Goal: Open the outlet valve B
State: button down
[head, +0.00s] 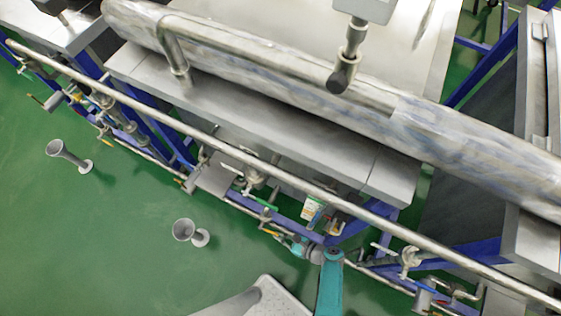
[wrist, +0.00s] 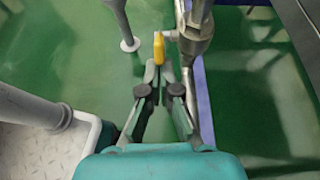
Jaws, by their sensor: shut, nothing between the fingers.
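In the wrist view, a valve with a yellow handle (wrist: 159,48) sits on a steel pipe fitting (wrist: 194,38). My gripper (wrist: 160,72) is shut and empty, with its fingertips just below the yellow handle. I cannot tell if they touch it. In the head view, my gripper (head: 281,238) is low by the blue frame, beside a small yellow handle (head: 270,231). No label marking a valve as outlet B can be read.
A long steel rail (head: 200,135) runs above the valves. Other valves line the blue frame, including one with a green handle (head: 268,206). Grey funnel-topped posts (head: 183,230) and (head: 57,149) stand on the open green floor. A grey post (wrist: 122,25) is left of the handle.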

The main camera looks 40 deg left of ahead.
aim_at(269, 231)
jog(key=shift+s+a+r+h, duration=0.1)
jog(key=shift+a+r+h, duration=0.05)
jog(key=shift+r+h, duration=0.2)
jog(key=shift+s+a+r+h, duration=0.1)
jog(key=shift+a+r+h, duration=0.25)
jog(key=shift+r+h, duration=0.3)
jog(key=h, duration=0.1)
jog(key=a+r+t+h, duration=0.1)
jog(key=shift+s+a+r+h, duration=0.15)
jog(key=shift+a+r+h, duration=0.15)
jog(key=shift+h, duration=0.1)
jog(key=a+h, duration=0.1)
jog(key=a+r+h, duration=0.1)
jog(key=r+t+h, duration=0.1)
jog(key=h, duration=0.1)
jog(key=shift+s+a, duration=0.3)
jog(key=shift+a, duration=0.1)
jog(key=shift+s+a+r, duration=0.1)
jog(key=shift+a, duration=0.45)
